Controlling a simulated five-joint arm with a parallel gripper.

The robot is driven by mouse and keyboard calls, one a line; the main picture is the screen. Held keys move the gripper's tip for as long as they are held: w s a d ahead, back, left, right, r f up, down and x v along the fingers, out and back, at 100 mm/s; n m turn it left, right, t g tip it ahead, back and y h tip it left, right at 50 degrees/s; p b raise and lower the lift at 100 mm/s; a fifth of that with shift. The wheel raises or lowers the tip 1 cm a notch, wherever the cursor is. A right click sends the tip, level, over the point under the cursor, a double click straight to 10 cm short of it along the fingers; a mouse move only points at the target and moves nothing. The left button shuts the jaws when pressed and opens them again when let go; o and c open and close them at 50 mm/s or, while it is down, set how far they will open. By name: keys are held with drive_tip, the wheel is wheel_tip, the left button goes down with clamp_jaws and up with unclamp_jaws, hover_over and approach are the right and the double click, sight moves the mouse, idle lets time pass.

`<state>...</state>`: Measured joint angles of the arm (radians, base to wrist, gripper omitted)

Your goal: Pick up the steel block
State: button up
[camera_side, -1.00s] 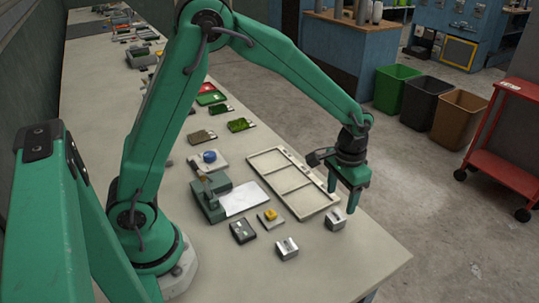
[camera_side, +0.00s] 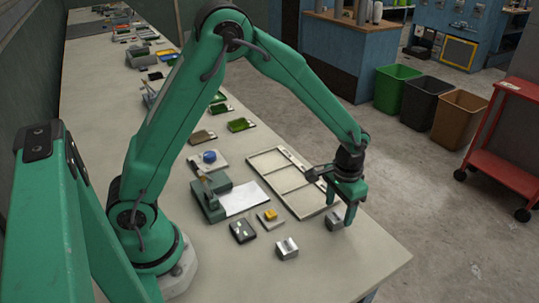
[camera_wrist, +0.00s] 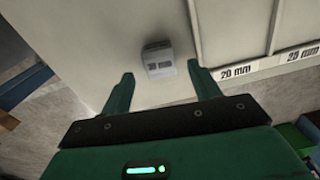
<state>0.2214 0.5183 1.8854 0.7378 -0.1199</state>
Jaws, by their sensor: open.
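A small grey steel block (camera_side: 334,220) sits near the front right edge of the bench. It also shows in the wrist view (camera_wrist: 158,60), just beyond and between my fingertips, with small markings on its face. My gripper (camera_side: 341,211) is open and pointing down, low over this block. In the wrist view my gripper (camera_wrist: 162,82) has one finger on each side with a gap, and nothing is held. A second steel block (camera_side: 287,249) with a notched top lies further left on the bench.
A pale divided tray (camera_side: 264,180) lies beside the block; its edge reads "20 mm" and "25 mm" in the wrist view (camera_wrist: 255,68). A dark box (camera_side: 242,231), a yellow-topped piece (camera_side: 270,216) and a green device with white sheet (camera_side: 242,199) are left.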

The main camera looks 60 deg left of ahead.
sight(338, 216)
drive_tip(key=shift+f, duration=1.75)
drive_tip(key=shift+w+r, duration=0.1)
drive_tip(key=c, duration=1.3)
